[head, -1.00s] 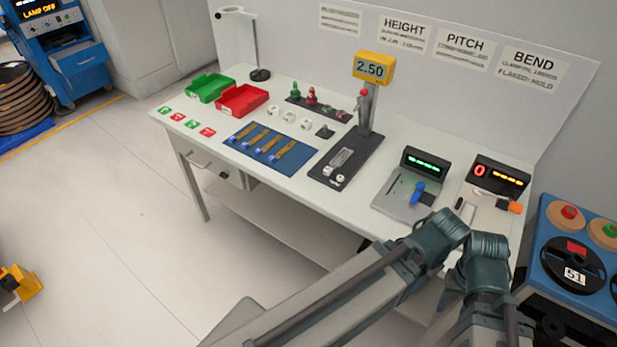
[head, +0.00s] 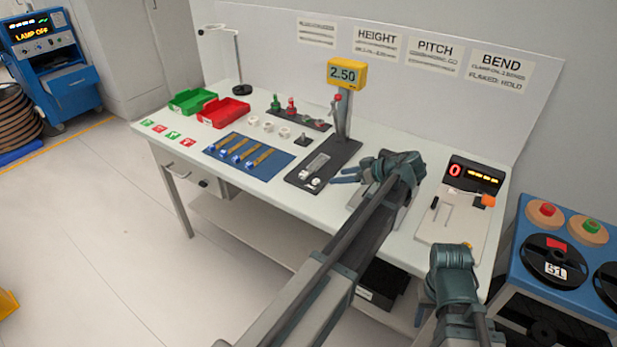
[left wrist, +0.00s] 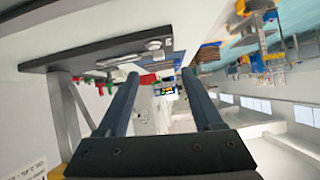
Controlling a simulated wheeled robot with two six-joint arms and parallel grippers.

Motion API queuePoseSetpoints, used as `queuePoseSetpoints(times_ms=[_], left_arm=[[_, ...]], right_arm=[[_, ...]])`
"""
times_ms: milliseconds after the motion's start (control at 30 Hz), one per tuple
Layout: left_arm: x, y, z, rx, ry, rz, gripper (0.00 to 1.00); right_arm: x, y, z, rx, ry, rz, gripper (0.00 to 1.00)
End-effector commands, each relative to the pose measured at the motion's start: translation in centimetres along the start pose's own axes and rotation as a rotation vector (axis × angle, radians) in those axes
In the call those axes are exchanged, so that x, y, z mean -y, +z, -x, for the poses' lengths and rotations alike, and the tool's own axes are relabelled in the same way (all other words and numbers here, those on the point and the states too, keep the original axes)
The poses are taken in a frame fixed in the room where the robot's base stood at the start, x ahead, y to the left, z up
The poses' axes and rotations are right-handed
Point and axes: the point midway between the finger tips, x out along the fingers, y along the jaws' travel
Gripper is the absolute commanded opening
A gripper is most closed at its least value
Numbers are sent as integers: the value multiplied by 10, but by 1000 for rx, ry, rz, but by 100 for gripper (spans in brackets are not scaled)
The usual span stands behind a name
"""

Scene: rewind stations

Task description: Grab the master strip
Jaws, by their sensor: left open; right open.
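Several brass strips with pale blue ends lie side by side on a blue mat (head: 250,150) on the bench; I cannot tell which is the master strip. A pale strip-like piece (head: 316,164) lies on the dark base (head: 330,160) of the height gauge. My left gripper (head: 343,174) is over the bench just right of that base, fingers pointing left. In the left wrist view its two fingers (left wrist: 160,74) are apart with nothing between them. My right gripper (head: 424,304) is low by the bench's front edge, mostly hidden by its own wrist.
The gauge post with a yellow 2.50 display (head: 346,73) rises behind the base. Green (head: 192,101) and red (head: 223,111) bins stand at the back left. A bend station (head: 455,205) is at the right, beside a blue reel cart (head: 560,225).

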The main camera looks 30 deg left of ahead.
Motion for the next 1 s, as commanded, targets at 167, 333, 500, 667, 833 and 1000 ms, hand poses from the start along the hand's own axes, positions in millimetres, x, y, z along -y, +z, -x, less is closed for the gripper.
queuePoseSetpoints(times_ms=[167, 333, 500, 667, 833, 1000], left_arm=[[-11, -16, -9, -59, -12, 105, 68], [-10, -16, -16, -62, -14, 114, 68], [-9, -14, -48, -61, -15, 113, 68], [-9, -16, -75, -60, -15, 112, 68], [-8, -19, -92, -60, -13, 111, 68], [-8, -21, -95, -60, -12, 110, 68]], right_arm=[[0, 0, -4, 0, 0, 0, 50], [1, 0, -8, 0, 0, 0, 50], [2, -2, -25, 0, 0, 0, 50], [4, -2, -38, 0, 0, 0, 50], [4, -3, -44, 0, 0, 1, 50], [4, -3, -45, 0, 0, 1, 50]])
